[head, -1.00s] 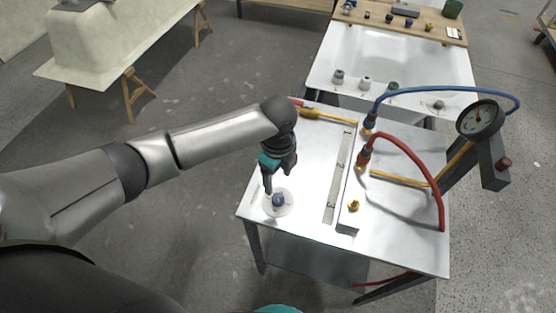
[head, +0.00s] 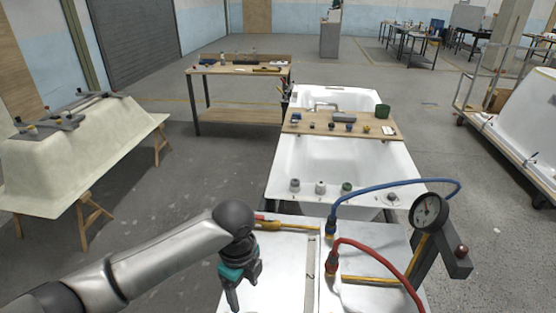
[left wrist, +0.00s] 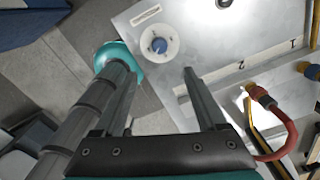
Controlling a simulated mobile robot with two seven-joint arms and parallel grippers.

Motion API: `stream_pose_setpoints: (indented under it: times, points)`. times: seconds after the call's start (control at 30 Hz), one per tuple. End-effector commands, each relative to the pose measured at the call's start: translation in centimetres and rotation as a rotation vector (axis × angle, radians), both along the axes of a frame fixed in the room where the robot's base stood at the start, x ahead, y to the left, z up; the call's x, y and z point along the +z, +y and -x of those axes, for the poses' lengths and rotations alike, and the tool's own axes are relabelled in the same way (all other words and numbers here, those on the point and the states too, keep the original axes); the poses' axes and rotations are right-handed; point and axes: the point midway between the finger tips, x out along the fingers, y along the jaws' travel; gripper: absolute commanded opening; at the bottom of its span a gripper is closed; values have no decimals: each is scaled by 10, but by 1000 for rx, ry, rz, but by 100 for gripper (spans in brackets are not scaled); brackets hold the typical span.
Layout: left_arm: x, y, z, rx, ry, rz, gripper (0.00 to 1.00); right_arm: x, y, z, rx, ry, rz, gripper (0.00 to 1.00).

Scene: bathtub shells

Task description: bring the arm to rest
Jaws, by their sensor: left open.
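My left gripper (head: 234,304) hangs from the left arm at the bottom middle of the head view, over the left part of the white work table (head: 283,272). In the left wrist view its two fingers (left wrist: 160,78) stand wide apart with nothing between them. Beyond the fingertips, a pale disc with a blue knob (left wrist: 159,45) lies on the table, apart from the gripper. In the head view the disc is below the picture's edge. My right gripper does not show for sure; a grey link with a teal cap appears in the left wrist view.
A red hose (head: 385,254), a blue hose (head: 390,187) and a dial gauge (head: 428,210) stand at the table's right. A white bathtub (head: 340,160) with fittings lies behind it. A pale shell (head: 85,145) rests on trestles at left. Floor between is clear.

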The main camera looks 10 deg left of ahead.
Motion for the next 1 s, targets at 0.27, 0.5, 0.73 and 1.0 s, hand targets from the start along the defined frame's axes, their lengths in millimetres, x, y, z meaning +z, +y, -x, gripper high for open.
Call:
stream_pose_setpoints:
  times: [0.27,0.5,0.73,1.0]
  points:
    - [-13,-38,33,147,-22,109,74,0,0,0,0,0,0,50]
    - [-16,-68,71,503,-53,266,74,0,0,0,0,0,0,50]
    - [-12,-56,102,937,-73,358,74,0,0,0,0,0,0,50]
    - [-10,-6,139,1419,-118,359,74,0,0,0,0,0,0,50]
